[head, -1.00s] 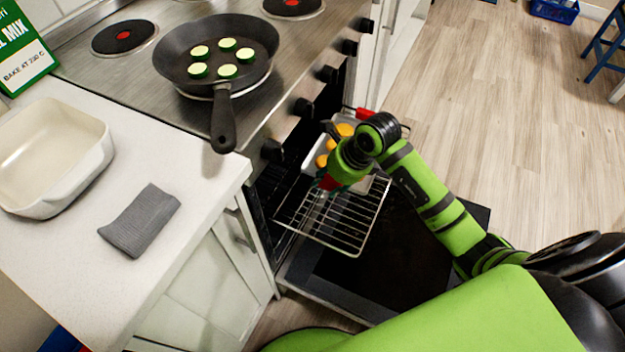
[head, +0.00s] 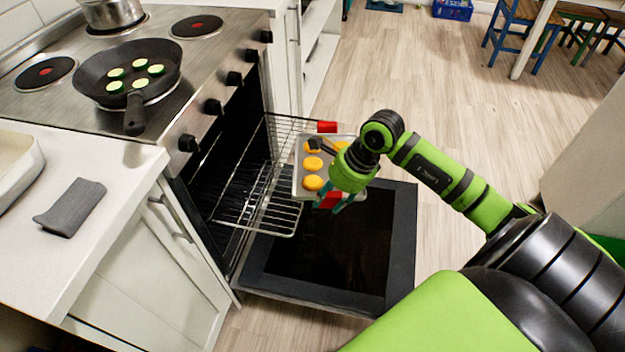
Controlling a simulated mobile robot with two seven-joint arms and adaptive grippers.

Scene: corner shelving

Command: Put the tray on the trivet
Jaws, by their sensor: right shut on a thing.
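The tray (head: 299,187) is a light metal baking tray with several round orange-yellow pieces on it and red grips on its edges. It is outside the oven cavity, by the outer end of the pulled-out wire rack and over the open oven door. My right gripper (head: 330,201) is shut on the tray at its near right side, by a red grip. The gripper and wrist hide the tray's right part. I cannot tell whether the tray still touches the rack. I cannot clearly make out a trivet. My left gripper is not in view.
The oven door (head: 398,235) is open flat below the wire rack (head: 262,228). A pan (head: 92,78) with green slices and a pot (head: 113,14) stand on the hob. A grey folded cloth (head: 70,207) and a cream dish (head: 22,168) are on the counter (head: 105,165). Open floor lies right.

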